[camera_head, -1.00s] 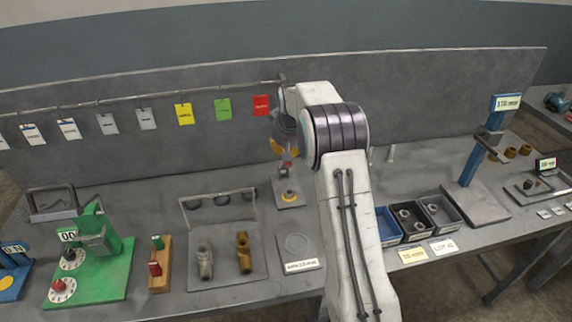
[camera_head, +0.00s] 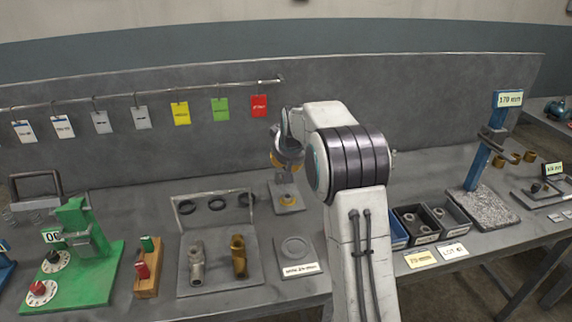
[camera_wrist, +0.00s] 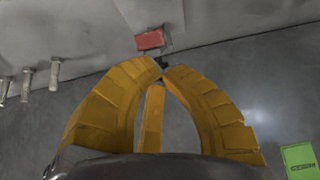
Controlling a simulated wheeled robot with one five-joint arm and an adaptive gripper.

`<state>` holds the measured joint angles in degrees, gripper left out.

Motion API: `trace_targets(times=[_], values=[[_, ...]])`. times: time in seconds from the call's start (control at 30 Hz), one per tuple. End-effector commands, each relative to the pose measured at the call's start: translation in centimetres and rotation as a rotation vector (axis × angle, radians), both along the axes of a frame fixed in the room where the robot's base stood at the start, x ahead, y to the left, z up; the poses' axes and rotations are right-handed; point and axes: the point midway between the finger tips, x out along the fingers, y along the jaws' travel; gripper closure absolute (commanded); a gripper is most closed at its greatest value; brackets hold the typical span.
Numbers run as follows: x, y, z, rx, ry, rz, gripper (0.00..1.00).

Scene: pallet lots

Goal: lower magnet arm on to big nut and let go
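My gripper (camera_head: 286,162) has orange fingers and points down over a small grey stand (camera_head: 288,208) at the back of the bench. In the wrist view my fingertips (camera_wrist: 161,64) nearly meet on a small dark piece. A red block (camera_wrist: 150,40) lies right beside that piece, in front of the stand's pale plate. The dark piece and red block look like the end of the magnet arm. The rest of that arm is hidden by my gripper, and the gap down to the nut cannot be judged.
Small bins (camera_head: 445,216) are at right. A red tag (camera_head: 259,106) hangs behind, near my gripper.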

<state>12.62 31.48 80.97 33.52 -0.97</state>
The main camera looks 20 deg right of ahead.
Motion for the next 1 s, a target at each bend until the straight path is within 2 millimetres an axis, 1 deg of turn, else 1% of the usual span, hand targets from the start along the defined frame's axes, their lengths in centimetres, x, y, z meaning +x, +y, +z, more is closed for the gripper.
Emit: trace_targets(times=[0.6,1.0], values=[[-0.1,0.0,-0.1,0.000,0.001,0.000,1.00],[-1.4,0.3,-0.3,0.000,0.001,0.000,1.00]])
